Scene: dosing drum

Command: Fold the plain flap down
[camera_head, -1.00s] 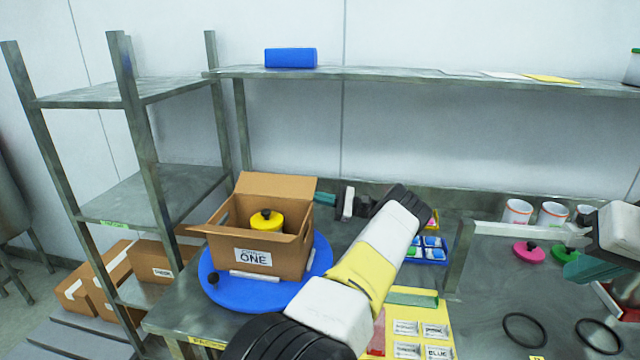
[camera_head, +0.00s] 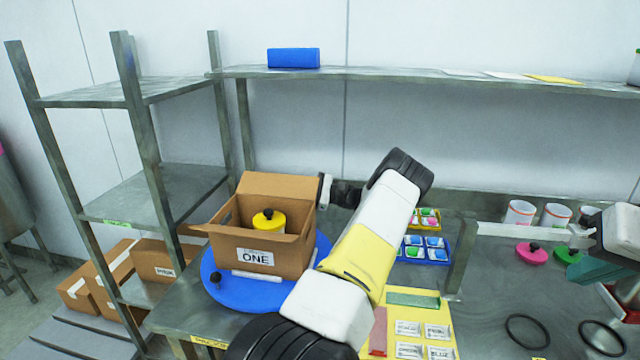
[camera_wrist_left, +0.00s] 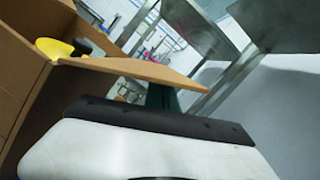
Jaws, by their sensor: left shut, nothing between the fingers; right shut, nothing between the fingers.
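An open brown carton (camera_head: 265,255) labelled ONE stands on a blue turntable (camera_head: 215,290). A yellow drum (camera_head: 268,222) with a black knob is inside. A plain brown flap (camera_head: 275,187) stands up at the carton's far side; a front flap (camera_head: 245,236) sticks outward. My left gripper (camera_wrist_left: 163,97) is shut and empty beside the carton's far right corner. Its teal fingers show just past a flap (camera_wrist_left: 140,70) in the left wrist view; I cannot tell whether they touch it. In the head view they are hidden. My right gripper (camera_head: 583,270) is shut and empty at the right.
A metal rack (camera_head: 150,190) stands left of the carton. My left arm crosses in front of the bench. A shelf (camera_head: 400,75) runs above.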

